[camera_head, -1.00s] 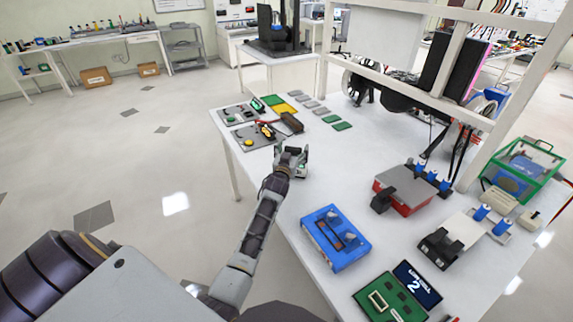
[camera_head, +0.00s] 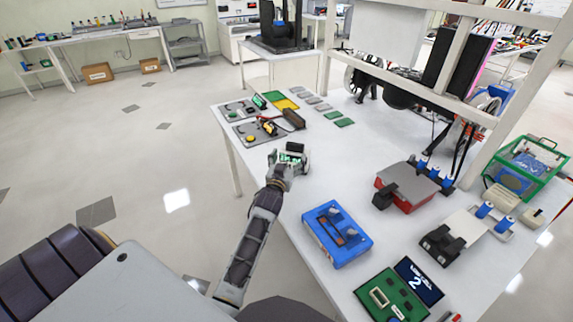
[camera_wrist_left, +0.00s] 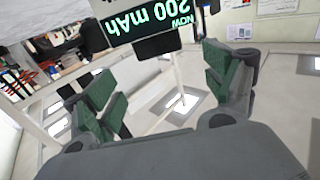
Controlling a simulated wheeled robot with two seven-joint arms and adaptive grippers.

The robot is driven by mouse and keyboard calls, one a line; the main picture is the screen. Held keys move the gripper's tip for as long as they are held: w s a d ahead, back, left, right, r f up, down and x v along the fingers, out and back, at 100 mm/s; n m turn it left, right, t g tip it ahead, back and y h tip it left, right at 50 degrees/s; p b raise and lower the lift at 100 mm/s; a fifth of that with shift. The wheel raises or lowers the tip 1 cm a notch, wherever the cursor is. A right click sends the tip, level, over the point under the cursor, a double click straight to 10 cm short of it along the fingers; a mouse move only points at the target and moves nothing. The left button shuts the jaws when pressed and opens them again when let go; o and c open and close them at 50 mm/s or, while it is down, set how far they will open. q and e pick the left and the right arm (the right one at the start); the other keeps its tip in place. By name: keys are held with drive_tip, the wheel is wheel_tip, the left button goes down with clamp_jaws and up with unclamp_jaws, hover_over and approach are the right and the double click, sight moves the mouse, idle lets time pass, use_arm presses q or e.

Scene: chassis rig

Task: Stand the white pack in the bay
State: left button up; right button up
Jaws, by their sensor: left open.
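My left gripper (camera_head: 290,153) is open over the near left edge of the white table (camera_head: 365,160). I cannot pick out the white pack or the bay with certainty. A cream block (camera_head: 500,198) lies at the right of the table, by a flat white plate (camera_head: 465,226) with a black clamp (camera_head: 440,246). A dark display with green "200 mAh" text (camera_wrist_left: 150,20) shows upside down in the wrist view. My right gripper is out of view.
A blue case (camera_head: 337,235), a green circuit board (camera_head: 391,298) and a red box with a grey top (camera_head: 407,187) lie on the near and right side. A green-framed box (camera_head: 535,165) stands far right. The table's middle is clear.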

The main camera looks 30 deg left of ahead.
use_arm(q)
drive_tip(key=shift+v, duration=1.4)
